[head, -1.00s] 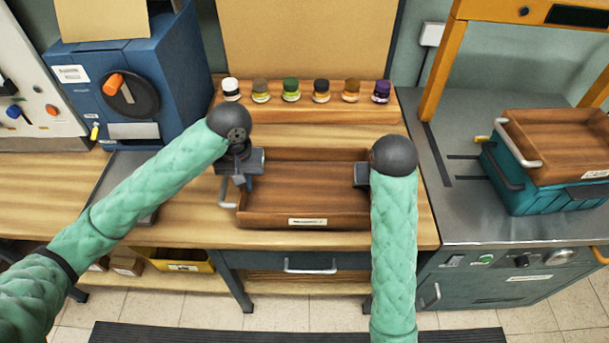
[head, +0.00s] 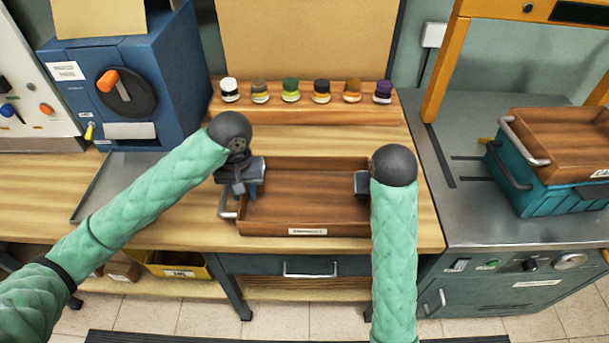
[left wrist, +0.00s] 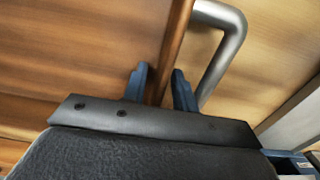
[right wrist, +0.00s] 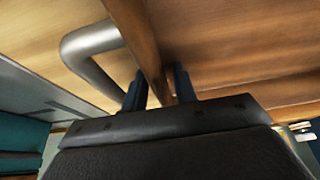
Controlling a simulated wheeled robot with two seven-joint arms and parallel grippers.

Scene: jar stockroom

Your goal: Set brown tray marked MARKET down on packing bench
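A brown wooden tray (head: 300,218) appears to rest level on the wooden packing bench (head: 300,137), near its front edge. It looks empty, and the label on its front wall is too blurred to read. My left gripper (head: 246,188) is at the tray's left wall. In the left wrist view the open fingers (left wrist: 160,88) stand on either side of the wall, with gaps, beside a grey metal handle (left wrist: 228,50). My right gripper (head: 362,184) is at the right wall. In the right wrist view its fingers (right wrist: 158,92) also straddle the wall with gaps.
Several small jars stand on a wooden ledge (head: 305,113) behind the tray. A blue machine (head: 170,75) stands at the left. At the right, a second brown tray (head: 570,135) sits on a teal crate (head: 530,190) on a metal counter (head: 470,215). Bare bench lies behind the tray.

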